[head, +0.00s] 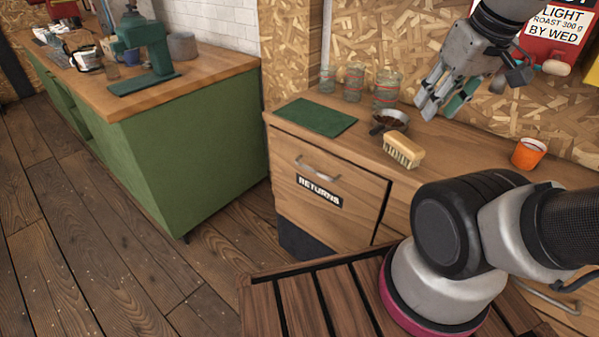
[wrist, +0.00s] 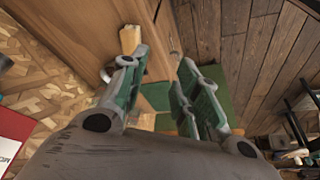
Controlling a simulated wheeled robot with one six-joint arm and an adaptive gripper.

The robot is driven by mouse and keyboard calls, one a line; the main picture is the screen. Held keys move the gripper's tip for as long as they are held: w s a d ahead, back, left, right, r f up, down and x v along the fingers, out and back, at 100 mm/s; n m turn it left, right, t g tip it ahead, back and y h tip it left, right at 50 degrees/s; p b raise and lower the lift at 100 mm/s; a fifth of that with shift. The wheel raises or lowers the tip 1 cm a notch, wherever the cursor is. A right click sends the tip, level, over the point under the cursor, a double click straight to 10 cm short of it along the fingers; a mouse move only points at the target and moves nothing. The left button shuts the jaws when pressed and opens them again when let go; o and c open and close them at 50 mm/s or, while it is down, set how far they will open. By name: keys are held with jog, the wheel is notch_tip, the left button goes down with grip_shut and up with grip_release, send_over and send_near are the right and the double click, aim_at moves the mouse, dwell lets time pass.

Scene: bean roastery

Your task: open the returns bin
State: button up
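The returns bin (head: 288,207) is a wooden front in the counter, with a black "RETURNS" label (head: 320,191) and a curved metal handle (head: 317,170) near its top. The front looks closed, flush with the cabinet. My gripper (head: 445,103) is above the counter at the upper right of the head view, away from the handle and higher than it. Its fingers with green pads are apart and nothing shows between them. In the wrist view my gripper (wrist: 160,95) also looks open and empty.
A green mat (head: 315,117), glass jars (head: 355,82), a dark pan with a metal rim (head: 388,121), a brush (head: 404,150) and an orange cup (head: 528,153) stand on the counter. A green cabinet (head: 195,150) stands left, with open floor in front.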

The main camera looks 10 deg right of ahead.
jog(key=w+a+f+n+g+h, duration=0.1)
jog(key=w+a+f+n+g, duration=0.15)
jog(key=f, duration=0.25)
jog(key=w+a+f+n+g+h, duration=0.1)
jog(key=w+a+f+n+g, duration=0.1)
jog(key=a+f+n+g, duration=0.3)
jog(key=n+t+h, duration=1.1)
jog(key=n+t, duration=0.2)
jog(key=n, duration=2.3)
send_near(314, 171)
jog(key=w+x, duration=0.1)
jog(key=x, duration=0.2)
jog(key=shift+m+g, duration=0.25)
jog(key=x, duration=0.7)
jog(key=shift+s+f, duration=0.1)
jog(key=shift+f, duration=0.1)
grip_shut()
